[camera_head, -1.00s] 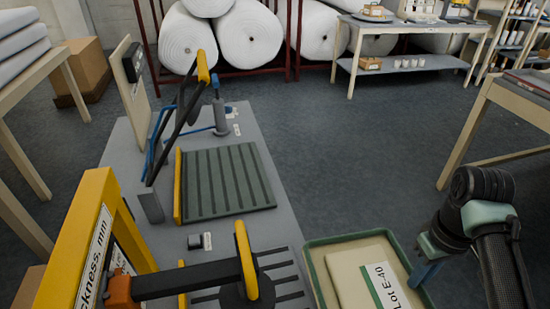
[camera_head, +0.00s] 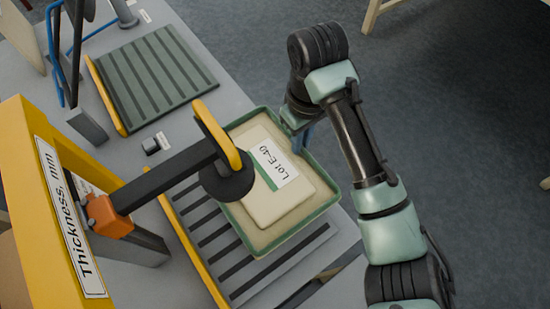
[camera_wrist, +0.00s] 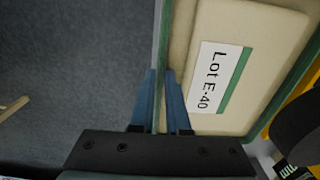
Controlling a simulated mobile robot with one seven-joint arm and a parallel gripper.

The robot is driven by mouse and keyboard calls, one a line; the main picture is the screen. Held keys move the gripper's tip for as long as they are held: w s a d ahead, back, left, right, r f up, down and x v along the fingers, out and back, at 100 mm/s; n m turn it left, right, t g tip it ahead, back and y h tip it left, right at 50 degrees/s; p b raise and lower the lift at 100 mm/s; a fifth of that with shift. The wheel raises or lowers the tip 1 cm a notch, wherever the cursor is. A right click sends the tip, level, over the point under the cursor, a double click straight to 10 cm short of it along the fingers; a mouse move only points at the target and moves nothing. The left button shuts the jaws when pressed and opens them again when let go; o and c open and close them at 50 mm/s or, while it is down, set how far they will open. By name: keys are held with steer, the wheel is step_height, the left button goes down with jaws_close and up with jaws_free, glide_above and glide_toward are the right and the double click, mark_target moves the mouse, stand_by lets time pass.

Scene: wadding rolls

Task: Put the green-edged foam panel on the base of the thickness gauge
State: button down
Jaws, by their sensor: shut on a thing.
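The green-edged foam panel (camera_head: 262,238) is cream with a raised green border. A smaller cream slab (camera_head: 292,203) labelled "Lot E-40" lies on it. My gripper (camera_head: 300,138) is shut on the panel's far right edge. In the wrist view, my blue fingers (camera_wrist: 161,75) straddle the edge of the panel (camera_wrist: 180,35). The thickness gauge (camera_head: 70,215) has a yellow frame, a black arm and a round black foot (camera_head: 226,182). The panel overlaps its slotted grey base (camera_head: 240,285) in the picture. I cannot tell whether it touches the base or how the foot clears it.
A second slotted grey-green plate (camera_head: 160,80) with a yellow edge lies farther back on the grey table (camera_head: 185,125). The floor (camera_head: 450,130) to the right is open.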

mark_target(275, 163)
steer(key=s+a, duration=0.1)
steer(key=a, duration=0.1)
steer(key=s+a, duration=0.2)
steer(key=shift+p, duration=0.3)
steer(key=f, duration=0.1)
steer(key=a+f, duration=0.1)
steer(key=shift+s+f, duration=0.3)
steer(key=shift+s, duration=0.05)
steer(key=shift+f, duration=0.5)
steer(key=c, duration=0.9)
jaws_free()
steer(key=shift+f, duration=0.1)
